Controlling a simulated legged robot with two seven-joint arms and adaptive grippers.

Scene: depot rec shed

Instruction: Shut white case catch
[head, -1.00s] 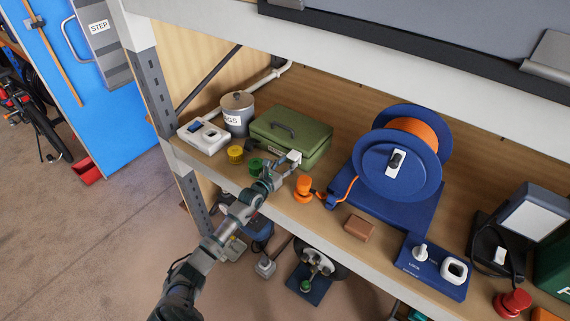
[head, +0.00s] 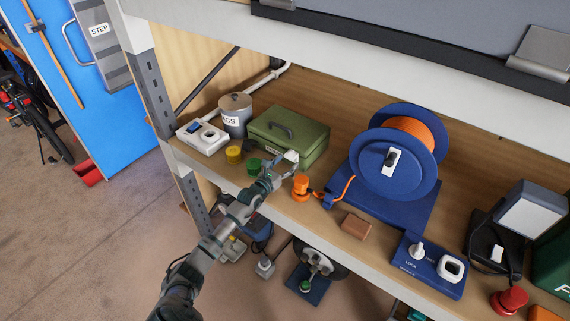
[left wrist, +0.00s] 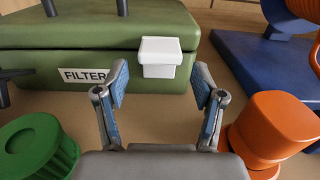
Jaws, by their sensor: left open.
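The green case (head: 290,138) with a dark handle stands closed on the shelf. Its white catch (left wrist: 161,56) is on the front face, right of a FILTER label (left wrist: 83,76); it also shows in the head view (head: 292,155), partly behind the gripper. The catch looks like a block with a lip sticking out at the top; I cannot tell whether it is latched. My left gripper (left wrist: 160,86) is open and empty, just in front of the catch, with its fingers either side of it and apart from it. My right gripper is not in view.
A green knob (left wrist: 38,146) is left of the gripper and an orange knob (left wrist: 272,128) close on its right. A blue cable reel (head: 395,165) stands right of the case. A lidded grey tin (head: 235,115) and a white switch box (head: 202,137) are on the left.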

